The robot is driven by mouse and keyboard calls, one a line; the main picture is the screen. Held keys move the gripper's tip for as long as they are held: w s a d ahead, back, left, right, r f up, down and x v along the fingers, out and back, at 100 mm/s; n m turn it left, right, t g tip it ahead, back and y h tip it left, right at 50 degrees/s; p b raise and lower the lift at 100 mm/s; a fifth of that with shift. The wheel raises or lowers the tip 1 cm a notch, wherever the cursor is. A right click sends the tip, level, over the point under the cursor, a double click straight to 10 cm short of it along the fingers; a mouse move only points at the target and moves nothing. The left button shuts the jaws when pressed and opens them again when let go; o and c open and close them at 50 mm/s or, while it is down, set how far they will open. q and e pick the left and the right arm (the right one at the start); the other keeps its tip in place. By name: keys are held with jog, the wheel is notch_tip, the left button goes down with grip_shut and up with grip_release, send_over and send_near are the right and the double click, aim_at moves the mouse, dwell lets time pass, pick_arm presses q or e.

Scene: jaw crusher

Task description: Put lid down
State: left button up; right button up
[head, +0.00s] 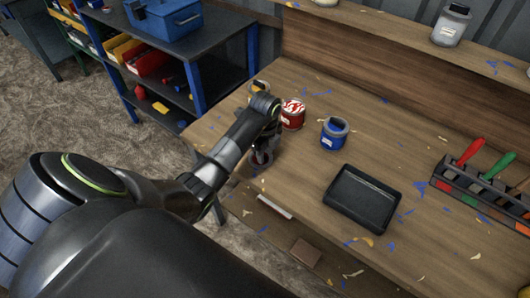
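My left arm reaches in from the left, and its gripper (262,158) points down over the left front part of the wooden workbench (300,170). The fingers are small and dark here. I cannot tell whether they are open or shut, or whether a lid is between them. No lid can be made out clearly. A red and white can (292,114) and a blue can (334,133) stand on the bench to the right of the gripper. My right gripper is not in view.
A black tray (362,197) lies on the bench right of the gripper. A tool rack (478,188) with red and green handles stands at the right. A grey can (451,25) sits on the upper shelf. Bare bench lies between the blue can and the tray.

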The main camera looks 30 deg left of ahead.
pick_arm(q)
notch_tip(320, 180, up, 6)
jog(key=shift+w+r, duration=0.1)
jog(key=shift+r, duration=0.05)
jog(key=shift+r+p, duration=2.4)
jog(key=shift+r, duration=0.25)
